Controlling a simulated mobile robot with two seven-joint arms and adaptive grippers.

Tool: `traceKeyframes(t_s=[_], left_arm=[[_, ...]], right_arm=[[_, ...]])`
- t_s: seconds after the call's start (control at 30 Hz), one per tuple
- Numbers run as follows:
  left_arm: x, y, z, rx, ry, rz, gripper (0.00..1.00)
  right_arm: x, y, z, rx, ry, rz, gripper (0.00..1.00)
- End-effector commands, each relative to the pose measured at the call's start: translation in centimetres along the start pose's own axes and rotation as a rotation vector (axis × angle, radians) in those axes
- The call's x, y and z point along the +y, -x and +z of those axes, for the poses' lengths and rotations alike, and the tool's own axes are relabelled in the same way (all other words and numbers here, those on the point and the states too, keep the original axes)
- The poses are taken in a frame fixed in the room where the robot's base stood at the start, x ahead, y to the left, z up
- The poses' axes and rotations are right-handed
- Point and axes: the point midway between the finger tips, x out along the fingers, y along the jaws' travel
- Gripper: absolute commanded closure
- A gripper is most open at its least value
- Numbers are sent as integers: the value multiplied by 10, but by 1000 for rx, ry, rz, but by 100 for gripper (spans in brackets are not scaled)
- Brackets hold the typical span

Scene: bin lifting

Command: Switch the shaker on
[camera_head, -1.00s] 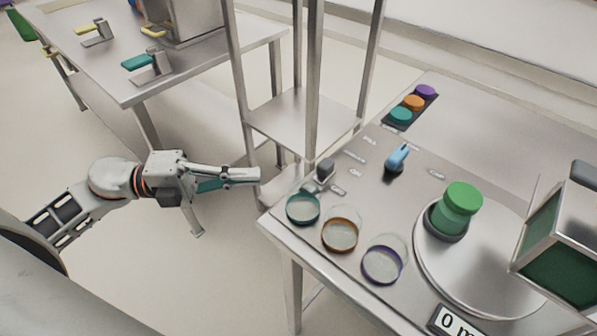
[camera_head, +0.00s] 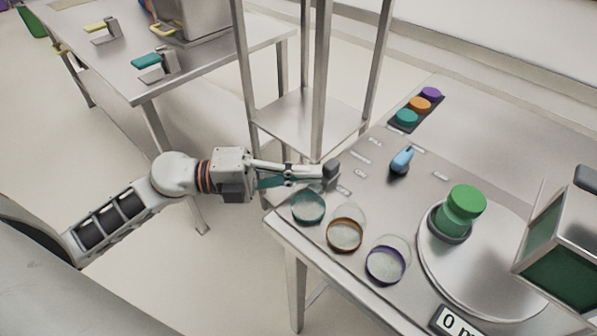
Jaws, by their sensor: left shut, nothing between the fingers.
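My left gripper (camera_head: 318,172) is shut and empty, pointing right over the left edge of the steel bench. Its fingertips are right beside a dark grey switch knob (camera_head: 332,169); I cannot tell whether they touch it. An "ON" label lies just right of this knob, with another small label below it. A blue lever knob (camera_head: 403,160) stands farther right among more labels. A round silver plate (camera_head: 440,275) holds a green-capped green bottle (camera_head: 463,207) in a dark ring; it may be the shaker. My right gripper is not in view.
Three round dishes with teal (camera_head: 308,208), brown (camera_head: 345,234) and purple (camera_head: 385,264) rims lie along the bench front. Teal, orange and purple buttons (camera_head: 420,104) sit at the back. A steel shelf frame (camera_head: 322,90) stands behind. A green-sided box (camera_head: 560,240) is at right.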

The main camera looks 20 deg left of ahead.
Motion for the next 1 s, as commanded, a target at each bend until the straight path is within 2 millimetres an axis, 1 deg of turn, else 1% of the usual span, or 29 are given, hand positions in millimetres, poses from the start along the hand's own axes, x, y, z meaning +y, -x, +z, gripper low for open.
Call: traceKeyframes(t_s=[0.27,0.43,0.53,0.7,1.0], left_arm=[[-1,-1,2,-1,-1,-1,100],[-6,-16,17,-2,-6,-4,100],[-5,-26,27,-1,-4,-4,100],[-2,-35,36,-1,-2,-1,100],[0,-36,37,-3,-1,-1,100]], right_arm=[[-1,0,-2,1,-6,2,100],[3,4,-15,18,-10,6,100],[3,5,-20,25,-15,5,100],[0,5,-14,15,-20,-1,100],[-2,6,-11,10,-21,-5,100]])
